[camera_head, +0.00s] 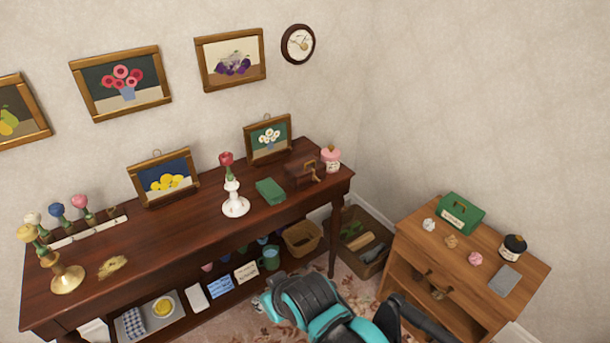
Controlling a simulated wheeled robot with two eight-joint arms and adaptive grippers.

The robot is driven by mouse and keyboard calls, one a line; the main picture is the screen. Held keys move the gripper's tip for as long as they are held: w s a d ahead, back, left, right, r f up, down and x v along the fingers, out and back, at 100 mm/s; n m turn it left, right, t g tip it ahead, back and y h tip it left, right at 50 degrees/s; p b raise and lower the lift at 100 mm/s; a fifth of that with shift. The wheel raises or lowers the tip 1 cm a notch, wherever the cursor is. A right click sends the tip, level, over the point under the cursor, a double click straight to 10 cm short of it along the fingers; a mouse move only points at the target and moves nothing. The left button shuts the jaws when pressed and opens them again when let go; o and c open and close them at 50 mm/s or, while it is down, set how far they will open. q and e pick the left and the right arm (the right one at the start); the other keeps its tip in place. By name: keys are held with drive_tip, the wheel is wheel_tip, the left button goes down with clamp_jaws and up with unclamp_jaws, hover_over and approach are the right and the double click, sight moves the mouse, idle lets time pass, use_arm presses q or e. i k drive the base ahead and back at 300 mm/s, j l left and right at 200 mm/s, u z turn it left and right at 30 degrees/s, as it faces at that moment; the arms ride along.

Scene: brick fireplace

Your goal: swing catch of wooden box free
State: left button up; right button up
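A small dark wooden box (300,176) sits near the right end of the long dark table. A brass-coloured piece, apparently its catch (318,173), shows on its right side; its exact position is too small to tell. The box looks closed. Black and teal parts of my own arms show at the bottom, below and right of the table, apart from the box. I can make out no gripper fingers in this view.
A low wooden cabinet (478,285) stands to the right.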

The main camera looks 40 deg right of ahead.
sight(315, 177)
drive_tip(key=z, duration=1.3)
